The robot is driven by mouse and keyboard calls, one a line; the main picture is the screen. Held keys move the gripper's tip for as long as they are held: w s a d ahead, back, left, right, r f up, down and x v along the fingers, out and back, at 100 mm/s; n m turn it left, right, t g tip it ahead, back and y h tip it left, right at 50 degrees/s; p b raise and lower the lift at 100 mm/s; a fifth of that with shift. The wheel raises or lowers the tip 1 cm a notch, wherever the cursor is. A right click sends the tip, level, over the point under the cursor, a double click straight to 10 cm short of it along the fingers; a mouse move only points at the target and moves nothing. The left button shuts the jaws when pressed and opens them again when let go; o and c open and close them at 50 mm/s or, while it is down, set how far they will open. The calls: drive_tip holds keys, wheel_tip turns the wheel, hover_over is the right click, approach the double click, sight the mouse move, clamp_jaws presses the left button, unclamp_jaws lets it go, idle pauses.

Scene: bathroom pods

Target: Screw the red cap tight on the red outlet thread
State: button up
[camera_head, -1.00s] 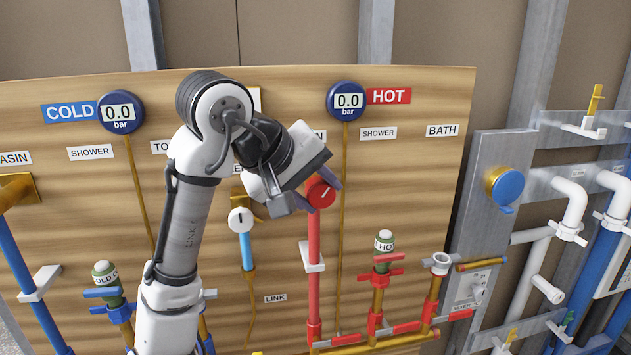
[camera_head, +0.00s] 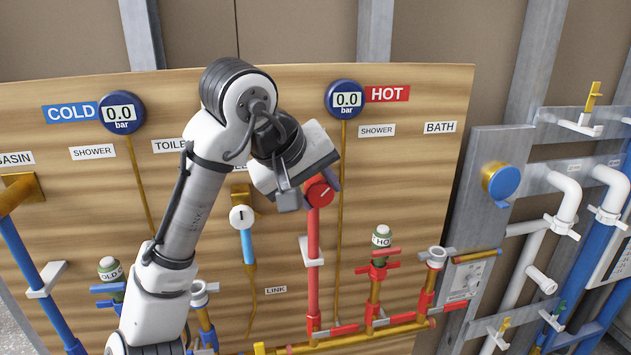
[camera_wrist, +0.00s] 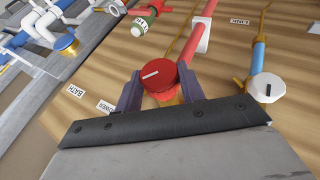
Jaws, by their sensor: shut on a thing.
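The red cap (camera_head: 319,191), with a white line on its face, sits at the top end of the red outlet pipe (camera_head: 314,232). My gripper (camera_head: 316,193) comes at it from the upper left and is shut on it. In the wrist view the red cap (camera_wrist: 160,76) is between the two dark fingers of my gripper (camera_wrist: 162,80), with a finger on each side. A brass-coloured fitting (camera_wrist: 172,100) shows just behind the cap. The thread itself is hidden, so I cannot tell how far the cap is on.
A white cap (camera_head: 241,217) on a blue pipe is to the left of the red pipe. Round gauges (camera_head: 345,99) (camera_head: 121,112) sit above on the wooden board. A green-topped HOT valve (camera_head: 381,238) and a white-rimmed open pipe end (camera_head: 436,257) are at lower right.

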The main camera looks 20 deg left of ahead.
drive_tip(key=shift+r+g+y+p, duration=0.3)
drive_tip(key=shift+y+p, duration=0.05)
drive_tip(key=shift+y, duration=0.25)
drive_tip(key=shift+w+d+f+m+g+y, duration=0.1)
drive_tip(key=shift+w+f+m+g+y, duration=0.05)
drive_tip(key=shift+m+g+y, duration=0.15)
drive_tip(key=shift+d+g+y, duration=0.1)
drive_tip(key=shift+g+y, duration=0.5)
drive_tip(key=shift+y, duration=0.2)
drive_tip(key=shift+w+m+g+y, duration=0.1)
drive_tip(key=shift+m+g+y, duration=0.2)
drive_tip(key=shift+g+y, duration=0.15)
drive_tip(key=shift+w+d+m+g+y, duration=0.15)
drive_tip(key=shift+m+g+y, duration=0.25)
drive_tip(key=shift+g+y, duration=0.75)
drive_tip(key=shift+t+y, duration=0.3)
drive_tip(key=shift+t, duration=0.1)
